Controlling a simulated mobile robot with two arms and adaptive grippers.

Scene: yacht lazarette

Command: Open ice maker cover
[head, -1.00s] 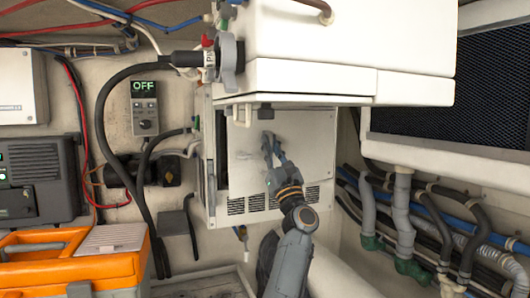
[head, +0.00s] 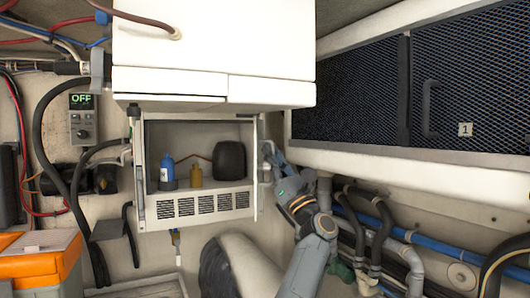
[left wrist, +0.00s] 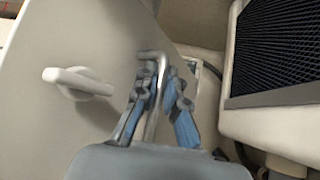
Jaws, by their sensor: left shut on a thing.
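The ice maker (head: 195,188) stands below a white cabinet in the head view, with its inside showing. Its cover (head: 260,195) is swung out at the right side and shows nearly edge-on. In the left wrist view the cover (left wrist: 50,120) is a pale flat panel with a knob-like latch (left wrist: 80,82) and a bent metal handle (left wrist: 152,105). My left gripper (head: 270,156) is at the cover's outer side. In the left wrist view my left gripper (left wrist: 155,92) is shut on the handle. My right gripper is out of view.
The white cabinet (head: 210,45) overhangs above. Pipes and hoses (head: 375,240) run at the right below a mesh-fronted locker (head: 350,105). An orange toolbox (head: 40,265) sits lower left.

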